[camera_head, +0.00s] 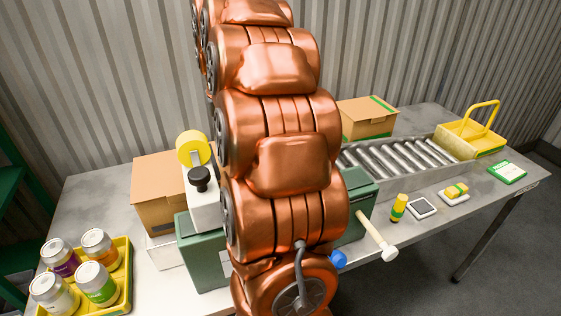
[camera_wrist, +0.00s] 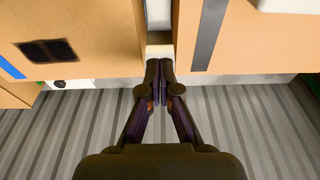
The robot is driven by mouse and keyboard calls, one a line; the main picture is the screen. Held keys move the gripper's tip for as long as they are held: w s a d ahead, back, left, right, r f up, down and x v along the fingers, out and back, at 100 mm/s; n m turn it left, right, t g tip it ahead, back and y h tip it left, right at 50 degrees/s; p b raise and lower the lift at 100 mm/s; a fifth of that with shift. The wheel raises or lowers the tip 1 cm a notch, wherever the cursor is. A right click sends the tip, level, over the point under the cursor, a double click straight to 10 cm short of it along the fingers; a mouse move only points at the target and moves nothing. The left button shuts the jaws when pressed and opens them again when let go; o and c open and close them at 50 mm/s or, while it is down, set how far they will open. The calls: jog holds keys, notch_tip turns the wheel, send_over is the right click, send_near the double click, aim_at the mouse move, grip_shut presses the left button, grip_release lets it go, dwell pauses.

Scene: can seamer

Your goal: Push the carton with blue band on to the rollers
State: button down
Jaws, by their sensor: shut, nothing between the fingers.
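In the wrist view a brown carton with a blue band (camera_wrist: 11,69) stands on the left; it also has a dark patch on its face. My gripper (camera_wrist: 158,70) is shut and empty, its fingertips at the gap between this carton and a carton with a grey band (camera_wrist: 208,35) on the right. I cannot tell whether the fingers touch either carton. In the head view my copper arm hides my gripper and much of the table's middle. The metal rollers (camera_head: 395,160) lie right of the arm, and no carton shows on their visible part.
A brown carton (camera_head: 158,178) stands left behind the green seamer (camera_head: 203,250). A carton with green tape (camera_head: 368,117) stands behind the rollers. A yellow carrier (camera_head: 470,143) stands at their right end. A yellow tray (camera_head: 122,275) of cans is front left. Small items lie along the right front edge.

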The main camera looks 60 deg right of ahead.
notch_tip(320, 180, down, 6)
jog(key=b, duration=0.3)
jog(key=shift+b, duration=0.4)
dwell(1.8)
dwell(0.4)
